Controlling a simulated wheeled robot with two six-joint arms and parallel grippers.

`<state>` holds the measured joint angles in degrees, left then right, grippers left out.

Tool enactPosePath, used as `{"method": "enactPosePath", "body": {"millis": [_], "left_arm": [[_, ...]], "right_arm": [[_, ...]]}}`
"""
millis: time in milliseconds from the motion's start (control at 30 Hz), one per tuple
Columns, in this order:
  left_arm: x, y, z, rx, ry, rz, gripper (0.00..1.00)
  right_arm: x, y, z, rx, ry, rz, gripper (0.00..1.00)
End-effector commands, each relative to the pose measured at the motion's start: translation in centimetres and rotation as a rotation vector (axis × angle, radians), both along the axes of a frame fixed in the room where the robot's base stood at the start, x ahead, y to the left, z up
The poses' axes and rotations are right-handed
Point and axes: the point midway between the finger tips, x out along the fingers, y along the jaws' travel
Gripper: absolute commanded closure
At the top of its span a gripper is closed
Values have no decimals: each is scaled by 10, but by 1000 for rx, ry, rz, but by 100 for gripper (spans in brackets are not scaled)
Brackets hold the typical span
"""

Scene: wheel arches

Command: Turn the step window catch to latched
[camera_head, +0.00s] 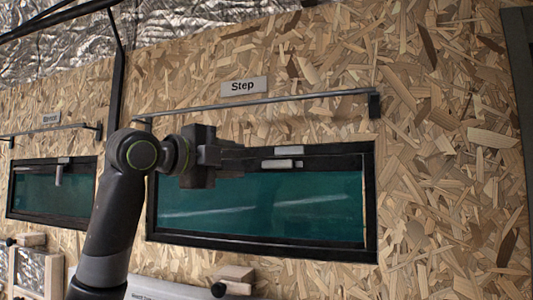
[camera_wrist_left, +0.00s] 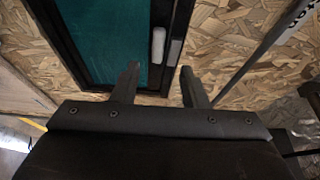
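The step window (camera_head: 262,205) has a dark frame and green glass, under the "Step" label (camera_head: 243,86). Its catch (camera_head: 284,164) is a light grey lever lying horizontal along the top frame, just below a grey plate (camera_head: 289,150). In the left wrist view the lever (camera_wrist_left: 158,46) and plate (camera_wrist_left: 174,52) lie ahead of the fingertips. My left gripper (camera_head: 243,160) is in front of the window's upper left part, left of the catch and apart from it. Its fingers (camera_wrist_left: 160,82) are open with nothing between them. My right gripper is not in view.
A grey rail (camera_head: 265,103) runs above the window, close over my left arm. A second window (camera_head: 52,190) at the left has a catch (camera_head: 59,175) hanging down. A wooden block with a black knob (camera_head: 234,280) sits below. The board right of the window is clear.

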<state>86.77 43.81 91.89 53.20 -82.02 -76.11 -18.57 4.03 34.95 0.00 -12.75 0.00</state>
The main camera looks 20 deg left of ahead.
Motion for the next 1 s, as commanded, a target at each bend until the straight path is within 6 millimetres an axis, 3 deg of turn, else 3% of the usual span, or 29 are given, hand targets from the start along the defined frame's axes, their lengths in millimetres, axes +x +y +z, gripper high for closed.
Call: {"method": "enactPosePath", "body": {"millis": [33,300,500,733,933,1000], "left_arm": [[12,-6,4,-2,5,-3,60],[60,-28,4,-2,4,-2,60],[82,-38,2,-1,3,-1,60],[91,-41,0,-1,1,2,60],[91,-41,0,0,0,1,60],[91,-41,0,0,0,1,67]], "right_arm": [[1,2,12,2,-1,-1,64],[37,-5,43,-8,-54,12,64],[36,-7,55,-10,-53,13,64],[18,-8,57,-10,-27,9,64],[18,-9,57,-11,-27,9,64],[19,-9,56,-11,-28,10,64]]}}
